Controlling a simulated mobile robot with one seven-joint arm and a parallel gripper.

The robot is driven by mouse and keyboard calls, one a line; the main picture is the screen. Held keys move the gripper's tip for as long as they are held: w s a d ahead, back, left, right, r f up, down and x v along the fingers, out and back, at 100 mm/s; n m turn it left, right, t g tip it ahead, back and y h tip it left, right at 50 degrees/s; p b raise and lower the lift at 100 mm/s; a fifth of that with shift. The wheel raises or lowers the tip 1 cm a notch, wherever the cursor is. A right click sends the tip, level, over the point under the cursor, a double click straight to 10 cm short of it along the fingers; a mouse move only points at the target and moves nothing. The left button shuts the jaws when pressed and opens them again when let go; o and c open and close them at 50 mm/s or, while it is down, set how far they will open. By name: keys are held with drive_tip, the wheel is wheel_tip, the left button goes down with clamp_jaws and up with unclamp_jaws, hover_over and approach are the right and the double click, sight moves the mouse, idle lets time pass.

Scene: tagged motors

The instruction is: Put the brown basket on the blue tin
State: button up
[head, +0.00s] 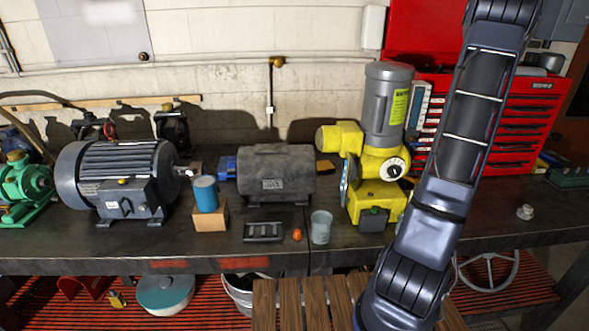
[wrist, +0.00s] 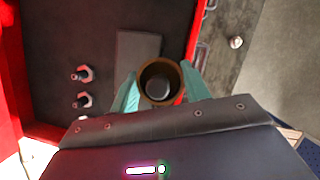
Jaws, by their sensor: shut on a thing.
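My gripper (wrist: 159,76) shows in the wrist view with its two teal fingers on either side of the brown basket (wrist: 160,101), shut on it. The basket is round and open, seen from above, with a dark grey round shape within its rim; I cannot tell if that is inside it or beneath. In the head view my arm rises past the top edge, so gripper and basket are out of that view. The blue tin (head: 206,194) is a small cylinder standing on a wooden block (head: 211,216) on the workbench, apart from the basket.
In the wrist view, a red chest top with a dark surface (wrist: 60,40) and several bolts (wrist: 82,73) lies below. On the bench, a grey-blue motor (head: 120,180) stands left of the tin, a dark motor (head: 275,175) right. A grey cup (head: 321,228) and orange item (head: 297,235) are nearby.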

drive_tip(key=w+a+n, duration=0.2)
drive_tip(key=w+a, duration=0.2)
drive_tip(key=a, duration=1.1)
drive_tip(key=w+a+n+t+y, duration=0.1)
drive_tip(key=w+a, duration=0.3)
drive_tip(key=a, duration=1)
drive_tip(key=w+a+n, duration=0.2)
drive_tip(key=w+a, duration=0.2)
drive_tip(key=a, duration=1.1)
drive_tip(key=s+a+n, duration=0.2)
drive_tip(key=s+a, duration=0.1)
drive_tip(key=a, duration=1)
drive_tip(key=n+t+y, duration=0.2)
drive_tip(key=n+y, duration=0.1)
drive_tip(key=n, duration=0.3)
hover_over(204, 178)
drive_tip(key=s, duration=0.2)
wheel_tip(204, 178, down, 31)
drive_tip(key=shift+d+f, duration=0.1)
drive_tip(key=shift+f, duration=0.1)
drive_tip(key=shift+f, duration=0.2)
